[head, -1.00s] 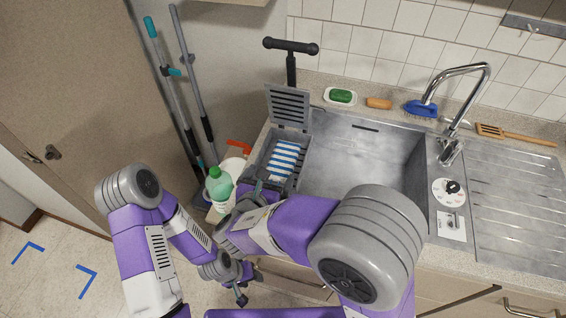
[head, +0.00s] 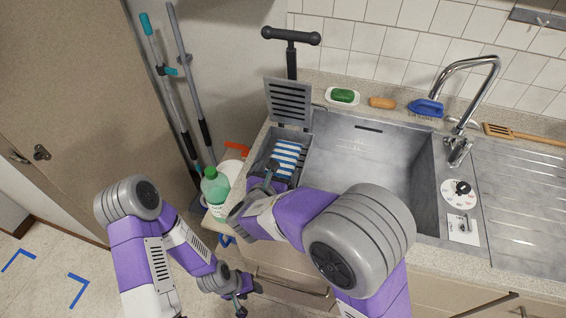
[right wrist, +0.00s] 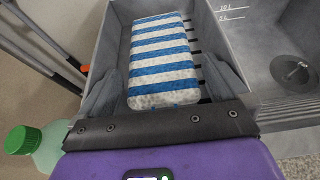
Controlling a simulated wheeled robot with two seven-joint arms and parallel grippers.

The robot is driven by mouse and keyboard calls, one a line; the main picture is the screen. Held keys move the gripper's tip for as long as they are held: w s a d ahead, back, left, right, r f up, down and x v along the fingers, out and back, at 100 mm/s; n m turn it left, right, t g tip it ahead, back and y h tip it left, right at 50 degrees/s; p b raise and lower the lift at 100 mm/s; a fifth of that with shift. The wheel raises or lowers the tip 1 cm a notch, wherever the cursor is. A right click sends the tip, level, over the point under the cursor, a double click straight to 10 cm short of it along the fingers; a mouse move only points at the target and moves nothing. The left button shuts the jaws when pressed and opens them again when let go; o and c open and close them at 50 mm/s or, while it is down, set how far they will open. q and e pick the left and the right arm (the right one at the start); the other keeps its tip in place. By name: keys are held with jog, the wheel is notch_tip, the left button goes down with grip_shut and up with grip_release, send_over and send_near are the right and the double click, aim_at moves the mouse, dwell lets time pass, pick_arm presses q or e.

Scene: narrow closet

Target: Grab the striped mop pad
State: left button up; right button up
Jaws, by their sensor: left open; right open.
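The striped mop pad (head: 287,157), blue and white, lies in a slatted grey basin compartment (head: 309,147) left of the sink. In the right wrist view the pad (right wrist: 163,60) lies lengthwise ahead of my gripper. My right gripper (head: 272,170) is open at the near end of the pad. In the right wrist view its two grey fingers (right wrist: 168,85) stand on either side of the pad's near part, with nothing held. My left gripper (head: 240,303) is open, low in front of the cabinet and away from the pad.
A green-capped bottle (head: 215,190) and a white bucket (head: 231,170) stand left of the compartment. A slatted lid (head: 290,102) stands raised behind it. Mop handles (head: 190,95) lean on the wall. The sink (head: 360,165) to the right is empty.

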jog(key=shift+w+d+f, duration=0.15)
jog(key=shift+w+f, duration=0.05)
jog(key=shift+w, duration=0.3)
jog(key=shift+s, duration=0.1)
jog(key=c, duration=0.8)
jog(key=shift+r, duration=0.1)
